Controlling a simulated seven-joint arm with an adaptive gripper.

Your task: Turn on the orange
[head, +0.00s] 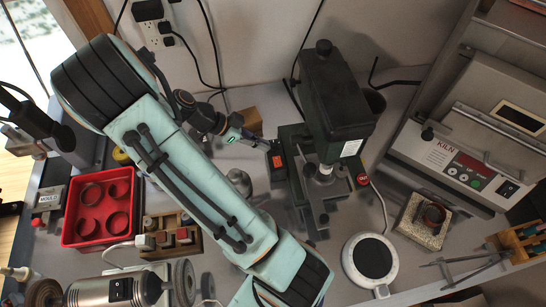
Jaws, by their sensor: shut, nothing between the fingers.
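A small orange-red switch (277,161) sits on a dark box at the left side of the dark green drill press (338,100). My gripper (266,146) is shut and empty. Its tips point right and are at or very close to the upper left of the switch box; I cannot tell whether they touch it. The switch's on or off position is too small to make out. My arm covers part of the bench left of the press.
A red tray (101,177) with rings stands at left. A bench grinder (120,289) is at lower left. A kiln (465,150) is at right, and a round white plate (370,284) with a dark centre is below the press. Cables hang at the back wall.

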